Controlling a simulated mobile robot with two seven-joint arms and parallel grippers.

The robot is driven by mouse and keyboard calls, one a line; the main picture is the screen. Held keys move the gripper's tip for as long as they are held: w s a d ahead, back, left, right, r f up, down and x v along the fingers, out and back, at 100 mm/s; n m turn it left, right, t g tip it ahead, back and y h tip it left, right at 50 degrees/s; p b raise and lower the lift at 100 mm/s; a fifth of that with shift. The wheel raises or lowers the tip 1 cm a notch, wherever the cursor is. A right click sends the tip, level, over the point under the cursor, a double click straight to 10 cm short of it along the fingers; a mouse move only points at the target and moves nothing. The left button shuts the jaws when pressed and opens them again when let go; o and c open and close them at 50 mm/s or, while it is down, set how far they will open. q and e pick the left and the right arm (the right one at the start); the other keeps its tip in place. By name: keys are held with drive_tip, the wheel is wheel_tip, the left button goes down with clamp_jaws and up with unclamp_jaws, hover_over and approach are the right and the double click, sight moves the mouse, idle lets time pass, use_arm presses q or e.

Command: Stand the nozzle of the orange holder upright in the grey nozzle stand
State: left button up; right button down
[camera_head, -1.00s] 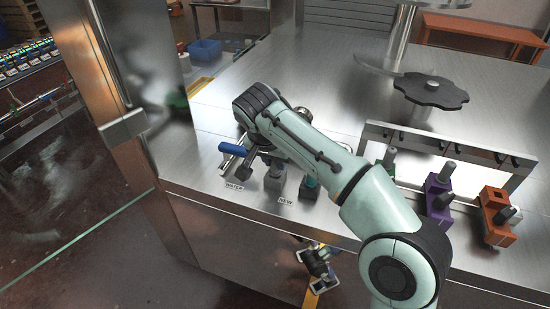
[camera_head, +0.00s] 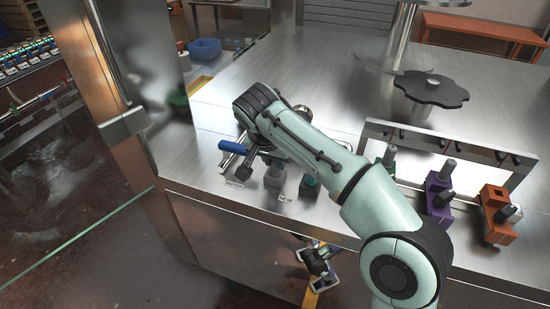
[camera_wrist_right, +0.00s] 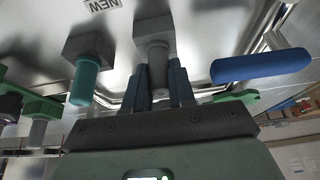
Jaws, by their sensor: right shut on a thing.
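My right gripper (camera_wrist_right: 159,80) is shut on a grey nozzle (camera_wrist_right: 158,62), its blue fingers on either side of it. The nozzle lines up with a grey block stand (camera_wrist_right: 153,27); I cannot tell how far it sits in it. The stand also shows in the head view (camera_head: 274,177), beside my right wrist, which hides the fingers there. The orange holder (camera_head: 494,228) stands at the right of the counter, with an empty square opening on top and a dark grey stub (camera_head: 509,213) at its side. My left gripper is not in view.
A second grey block (camera_wrist_right: 88,47) holds a teal nozzle (camera_wrist_right: 86,83) close by, near the NEW label (camera_wrist_right: 102,4). A blue handle (camera_head: 232,147) lies close to my wrist. The purple holder (camera_head: 438,205) and a rail (camera_head: 450,145) stand to the right.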

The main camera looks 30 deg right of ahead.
drive_tip(key=c, duration=0.9)
unclamp_jaws()
drive_tip(key=shift+f, duration=0.1)
drive_tip(key=shift+o, duration=0.2)
drive_tip(key=p+v, duration=0.3)
drive_tip(key=v, duration=1)
drive_tip(key=shift+p, duration=0.4)
drive_tip(key=shift+a, duration=0.1)
